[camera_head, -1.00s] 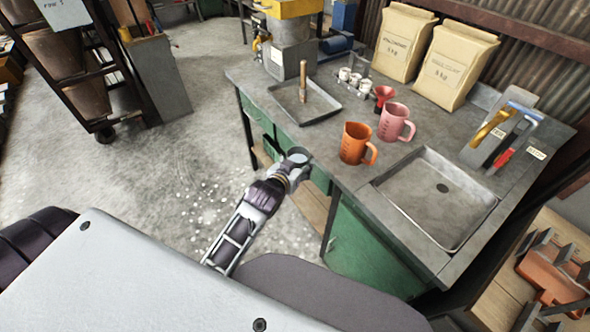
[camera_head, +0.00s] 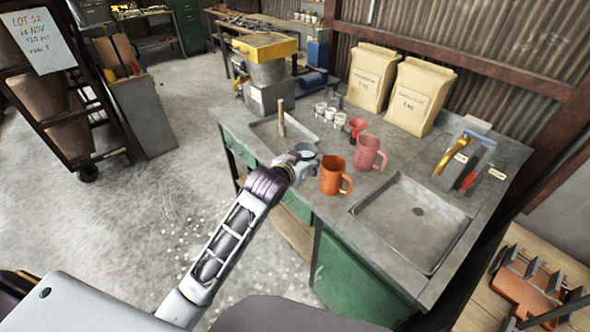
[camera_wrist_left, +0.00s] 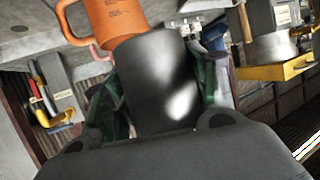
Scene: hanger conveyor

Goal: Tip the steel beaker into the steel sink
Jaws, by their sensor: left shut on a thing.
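The grey steel beaker (camera_wrist_left: 158,80) is between the fingers of my left gripper (camera_head: 300,163), which is shut on it. In the wrist view the beaker fills the middle; its far end lies close to the orange mug. In the head view only a small grey round part of the beaker (camera_head: 304,149) shows, and its tilt is hard to tell. The gripper is at the bench's front edge, left of the orange mug. The steel sink (camera_head: 385,241) is a shallow square basin in the bench further right, with a dark drain. My right gripper is not in view.
The orange mug (camera_head: 334,176) stands between my left gripper and the sink, with a pink mug (camera_head: 367,153) behind it. A tray (camera_head: 264,136) with a wooden-handled tool lies to the left. Paper sacks (camera_head: 418,95) stand at the back. A tool holder (camera_head: 468,160) is beyond the sink.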

